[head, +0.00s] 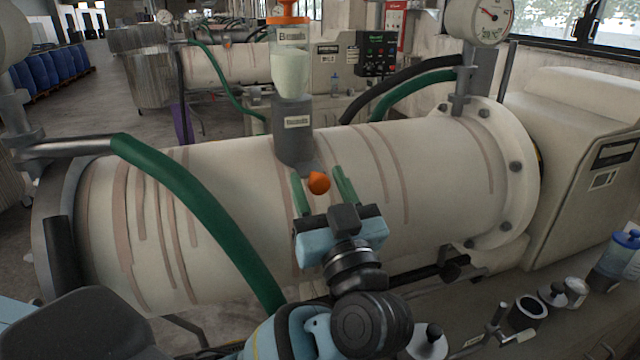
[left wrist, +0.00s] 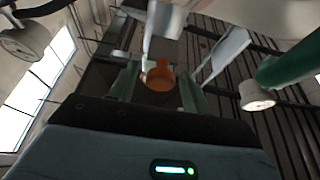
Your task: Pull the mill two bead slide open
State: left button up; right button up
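The large cream mill drum (head: 230,200) fills the middle of the head view. A clear bead hopper (head: 291,68) with pale beads and an orange top stands on its grey neck (head: 293,140). An orange slide knob (head: 319,183) sticks out at the foot of this neck; it also shows in the left wrist view (left wrist: 160,76). My left gripper (head: 320,188) is open, its two green fingers on either side of the knob. In the left wrist view the fingers (left wrist: 158,88) show gaps beside the knob. No mill number is readable. My right gripper is out of view.
A green hose (head: 195,205) arches over the drum's left side. A gauge (head: 490,18) stands at the upper right. Jars and small parts (head: 553,295) lie on the ledge at lower right. Another mill (head: 225,75) stands behind.

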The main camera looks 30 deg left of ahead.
pick_arm(q)
jog(key=shift+s+d+f, duration=0.2)
jog(key=shift+d+f, duration=0.05)
jog(key=shift+d, duration=0.05)
jog(key=v, duration=0.7)
jog(key=shift+b, duration=0.35)
